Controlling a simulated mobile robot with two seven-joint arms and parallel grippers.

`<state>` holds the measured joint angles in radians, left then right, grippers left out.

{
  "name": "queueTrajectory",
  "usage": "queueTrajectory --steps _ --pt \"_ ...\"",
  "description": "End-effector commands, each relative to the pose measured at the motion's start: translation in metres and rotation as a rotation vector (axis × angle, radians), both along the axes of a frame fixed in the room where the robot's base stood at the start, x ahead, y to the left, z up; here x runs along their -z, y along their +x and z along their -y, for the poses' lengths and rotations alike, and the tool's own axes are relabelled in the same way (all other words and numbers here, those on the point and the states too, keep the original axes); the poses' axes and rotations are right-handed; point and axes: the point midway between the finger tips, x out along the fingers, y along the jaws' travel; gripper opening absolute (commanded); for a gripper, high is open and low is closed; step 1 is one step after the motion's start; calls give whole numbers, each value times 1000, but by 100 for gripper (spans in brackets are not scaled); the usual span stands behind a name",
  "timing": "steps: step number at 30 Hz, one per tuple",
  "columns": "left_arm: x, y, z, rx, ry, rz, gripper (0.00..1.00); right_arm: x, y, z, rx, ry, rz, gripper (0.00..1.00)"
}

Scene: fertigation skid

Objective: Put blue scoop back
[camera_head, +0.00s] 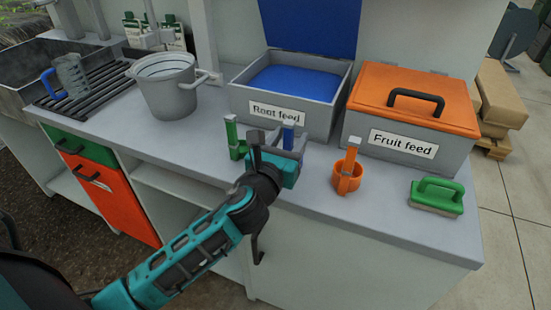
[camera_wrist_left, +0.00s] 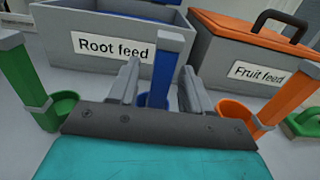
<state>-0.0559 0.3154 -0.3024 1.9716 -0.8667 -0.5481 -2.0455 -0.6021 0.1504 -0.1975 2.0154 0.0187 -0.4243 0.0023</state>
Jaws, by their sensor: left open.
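The blue scoop (camera_head: 289,136) stands upright on the bench in front of the Root feed bin (camera_head: 240,103). Its blue handle also shows in the left wrist view (camera_wrist_left: 170,62); its lower part is hidden by my gripper. My left gripper (camera_head: 289,149) is open, with its fingers either side of the blue handle in the left wrist view (camera_wrist_left: 160,85). I cannot tell whether they touch it. The Root feed bin has its blue lid (camera_head: 313,24) raised and blue contents inside. My right gripper is not in view.
A green scoop (camera_head: 232,138) stands just left of my gripper, an orange scoop (camera_head: 348,175) to its right. The Fruit feed bin (camera_head: 375,140) has its orange lid shut. A green-handled brush (camera_head: 437,194) lies at right. A grey bucket (camera_head: 168,92) stands at left.

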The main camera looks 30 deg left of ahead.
Motion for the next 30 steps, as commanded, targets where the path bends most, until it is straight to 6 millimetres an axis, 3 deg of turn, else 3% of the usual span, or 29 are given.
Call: queueTrajectory --steps 6,12,21,26,30 --pt "0 -45 4 0 -1 -3 48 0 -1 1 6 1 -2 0" --pt "1 -78 7 0 -2 -2 48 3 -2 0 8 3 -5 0" --pt "2 -100 9 0 -30 -6 48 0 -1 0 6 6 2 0" --pt "29 -104 12 0 -327 -70 48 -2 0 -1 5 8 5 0" --pt "67 -113 19 -40 -791 -159 48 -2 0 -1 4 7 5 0"
